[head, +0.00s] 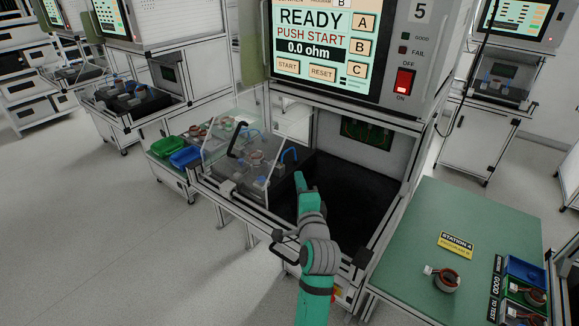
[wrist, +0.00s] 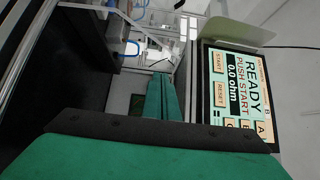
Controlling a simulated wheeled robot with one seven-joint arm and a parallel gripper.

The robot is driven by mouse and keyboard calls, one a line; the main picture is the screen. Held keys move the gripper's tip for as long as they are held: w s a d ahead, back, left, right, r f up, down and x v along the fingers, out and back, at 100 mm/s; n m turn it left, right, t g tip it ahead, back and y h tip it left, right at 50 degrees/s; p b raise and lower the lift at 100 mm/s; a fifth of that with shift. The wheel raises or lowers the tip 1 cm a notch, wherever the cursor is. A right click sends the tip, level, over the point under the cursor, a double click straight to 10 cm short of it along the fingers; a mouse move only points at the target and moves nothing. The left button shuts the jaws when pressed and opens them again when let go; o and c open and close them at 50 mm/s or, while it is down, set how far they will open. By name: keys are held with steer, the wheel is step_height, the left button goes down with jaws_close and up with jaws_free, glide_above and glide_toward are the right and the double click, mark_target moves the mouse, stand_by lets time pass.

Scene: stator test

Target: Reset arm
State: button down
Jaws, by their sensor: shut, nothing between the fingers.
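My teal arm reaches up from the bottom of the head view into the open bay of the test station. My gripper (head: 299,181) is shut and empty, in front of the dark bay floor (head: 345,195). In the wrist view my gripper (wrist: 160,80) shows its teal fingers together. The tester screen (head: 323,48) reads READY, PUSH START and 0.0 ohm. It also shows rotated in the wrist view (wrist: 239,95). The red power switch (head: 403,82) is on the panel at the right. A clear-covered fixture (head: 240,160) is left of my gripper.
Green (head: 167,146) and blue (head: 186,157) bins stand left of the fixture. Open floor lies at the lower left.

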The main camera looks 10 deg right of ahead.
steer(key=s+a+f+n+g, duration=0.1)
steer(key=s+a+f+n, duration=0.3)
steer(key=s+f, duration=0.7)
steer(key=s+a+f+n+g, duration=0.1)
steer(key=s+a+f+n, duration=0.35)
steer(key=s+f, duration=0.65)
steer(key=s+a+n, duration=0.3)
steer(key=s, duration=0.6)
steer(key=s+a+n+y, duration=0.1)
steer(key=s+a+n, duration=0.2)
steer(key=s, duration=0.7)
steer(key=s+a+n, duration=0.3)
steer(key=s+n, duration=0.1)
steer(key=s, duration=0.6)
steer(key=shift+s+a+r+g+y, duration=0.15)
steer(key=shift+a+r+g+y, duration=0.15)
steer(key=shift+a+r, duration=0.1)
